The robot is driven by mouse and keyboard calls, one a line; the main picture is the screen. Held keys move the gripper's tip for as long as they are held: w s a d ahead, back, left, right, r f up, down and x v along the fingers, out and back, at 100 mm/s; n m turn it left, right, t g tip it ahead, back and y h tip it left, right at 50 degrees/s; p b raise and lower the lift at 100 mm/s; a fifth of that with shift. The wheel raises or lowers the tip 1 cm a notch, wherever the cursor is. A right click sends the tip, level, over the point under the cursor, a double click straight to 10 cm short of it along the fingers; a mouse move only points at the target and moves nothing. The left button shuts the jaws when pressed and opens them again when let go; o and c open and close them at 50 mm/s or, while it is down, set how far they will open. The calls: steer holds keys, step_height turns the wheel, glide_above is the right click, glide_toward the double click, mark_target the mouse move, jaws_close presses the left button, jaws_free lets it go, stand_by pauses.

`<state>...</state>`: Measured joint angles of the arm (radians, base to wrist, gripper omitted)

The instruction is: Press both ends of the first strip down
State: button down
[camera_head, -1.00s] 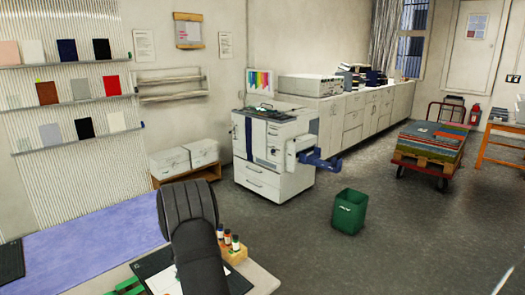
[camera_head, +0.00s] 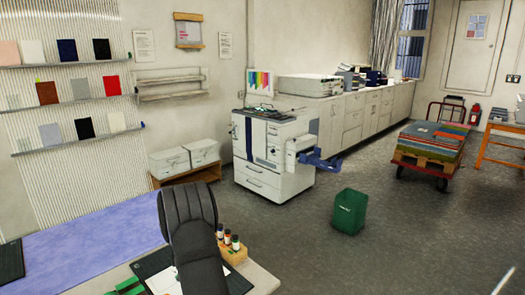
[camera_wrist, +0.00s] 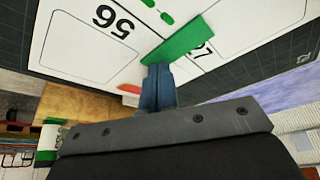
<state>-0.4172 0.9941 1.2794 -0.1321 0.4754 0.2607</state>
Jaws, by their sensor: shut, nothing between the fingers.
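A green strip (camera_wrist: 182,42) lies on a white printed sheet (camera_wrist: 60,40) in the wrist view. It runs slantwise between a large "56" and another, partly covered number. My gripper (camera_wrist: 158,72) is shut and empty, with its blue-grey fingertips at the strip's near end; whether they touch it I cannot tell. A small red-orange piece (camera_wrist: 129,89) lies beside the fingers. Further small green pieces (camera_wrist: 166,18) show at the top edge. In the head view, my arm hides the fingertips and most of the sheet; green pieces (camera_head: 128,287) show at the bottom edge.
A dark cutting mat (camera_wrist: 250,72) lies under the sheet. A wooden block with several small bottles (camera_head: 232,248) stands close to the right of my arm in the head view. A blue-violet surface (camera_head: 85,235) lies to the left. A green bin (camera_head: 349,212) stands on the floor.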

stand_by(0.5)
step_height(320, 180, up, 7)
stand_by(0.8)
steer(key=shift+f, duration=3.4)
steer(key=shift+r, duration=0.1)
